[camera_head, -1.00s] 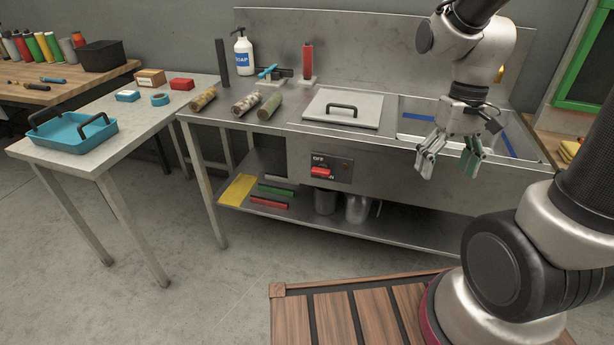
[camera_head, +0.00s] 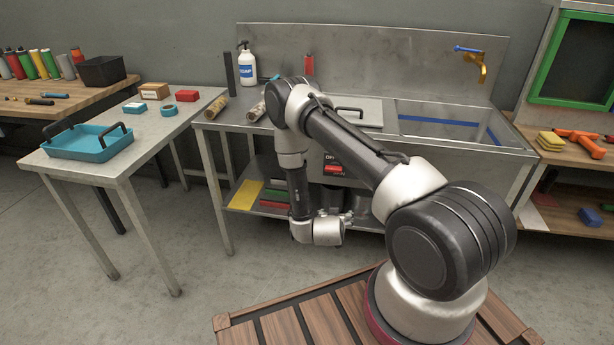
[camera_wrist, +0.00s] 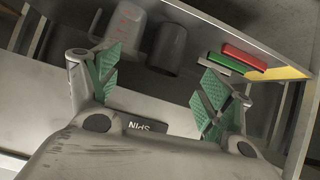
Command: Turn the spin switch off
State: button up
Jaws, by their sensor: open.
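The spin switch (camera_head: 333,168) is a red lever on a dark plate on the sink unit's front panel. My arm partly covers it in the head view, where the red part shows below the off lettering. In the wrist view, a dark plate (camera_wrist: 146,127) with upside-down SPIN lettering shows between the finger bases; the red lever cannot be made out there. My gripper (camera_wrist: 160,78) is open, its green-padded fingers spread wide with nothing between them. It is in front of the panel, low down; whether it touches is unclear.
The lower shelf holds a metal jug (camera_wrist: 120,32), a grey cylinder (camera_wrist: 168,48), and red (camera_wrist: 245,56) and green bars. Left is a table with a blue tray (camera_head: 87,147). Open floor lies in front.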

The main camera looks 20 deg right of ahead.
jog(key=w+r+t+h, duration=0.2)
jog(key=w+r+t, duration=0.1)
jog(key=r, duration=0.4)
jog(key=w+r+t+h, duration=0.2)
jog(key=r+t, duration=0.1)
jog(key=r, duration=0.3)
jog(key=x, duration=0.7)
jog(key=shift+w+a+m, duration=0.2)
jog(key=shift+a+m, duration=0.05)
jog(key=shift+m, duration=0.15)
jog(key=c, duration=1)
